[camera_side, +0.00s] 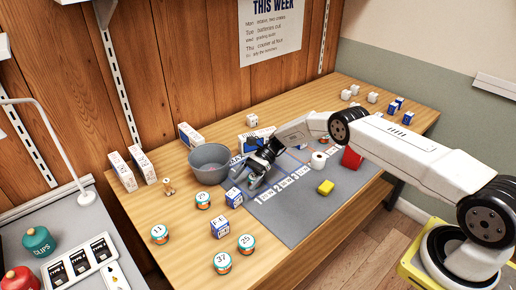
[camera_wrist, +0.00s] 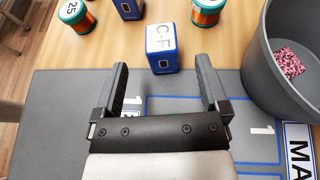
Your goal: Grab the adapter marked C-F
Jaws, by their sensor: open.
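The adapter marked C-F is a small blue block with a white top, and in the wrist view (camera_wrist: 162,47) it stands just beyond my fingertips, roughly centred between them. In the side view the same block (camera_side: 234,197) appears on the table at the mat's edge, its mark too small to read. My gripper (camera_wrist: 161,75) is open and empty. In the side view my gripper (camera_side: 257,183) hangs over the grey mat, to the upper right of that block.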

